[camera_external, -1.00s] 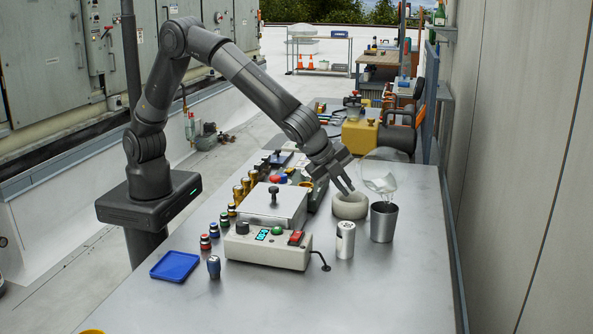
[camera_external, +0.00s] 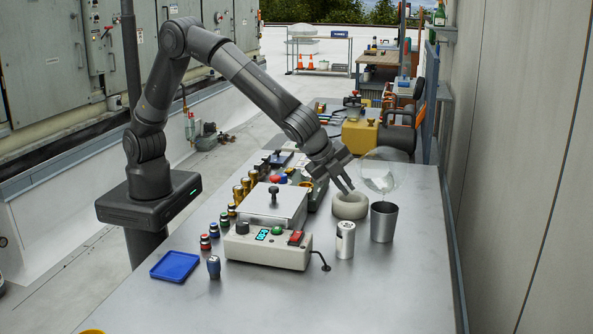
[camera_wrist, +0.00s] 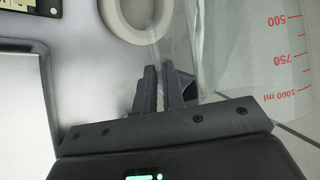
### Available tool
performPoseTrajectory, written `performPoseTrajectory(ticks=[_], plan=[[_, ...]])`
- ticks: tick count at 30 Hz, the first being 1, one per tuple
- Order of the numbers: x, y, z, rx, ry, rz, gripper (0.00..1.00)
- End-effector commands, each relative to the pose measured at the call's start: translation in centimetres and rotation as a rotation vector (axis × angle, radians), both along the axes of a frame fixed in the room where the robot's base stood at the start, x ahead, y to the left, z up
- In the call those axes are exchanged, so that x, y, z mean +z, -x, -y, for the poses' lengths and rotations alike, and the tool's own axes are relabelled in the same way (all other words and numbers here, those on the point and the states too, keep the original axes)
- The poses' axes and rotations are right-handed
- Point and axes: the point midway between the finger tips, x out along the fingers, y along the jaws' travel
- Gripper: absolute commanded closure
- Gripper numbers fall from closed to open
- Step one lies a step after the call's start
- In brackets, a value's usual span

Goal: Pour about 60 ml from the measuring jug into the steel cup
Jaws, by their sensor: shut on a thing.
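The clear measuring jug (camera_external: 384,172) is held above the steel cup (camera_external: 384,222) at the right of the bench. Its red scale marks show in the wrist view on the jug wall (camera_wrist: 250,50). My gripper (camera_external: 349,184) is shut on the jug, seemingly by its handle, which is hard to make out. The jug is tilted, with liquid low in it; no stream shows between it and the cup. The steel cup stands upright on the bench below the jug. The level inside the cup cannot be seen.
A white can (camera_external: 345,240) stands just left of the cup. A pale ring (camera_external: 350,205) lies behind them. A control box (camera_external: 268,245) with knobs and a blue tray (camera_external: 175,266) are further left. The front right bench is clear.

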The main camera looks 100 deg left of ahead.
Motion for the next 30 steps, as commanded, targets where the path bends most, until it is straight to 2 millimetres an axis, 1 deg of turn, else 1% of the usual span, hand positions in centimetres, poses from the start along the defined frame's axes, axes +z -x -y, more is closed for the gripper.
performPoseTrajectory(ticks=[30], plan=[[0.4,-0.28,0.51,0.001,-0.037,-0.009,1.0]])
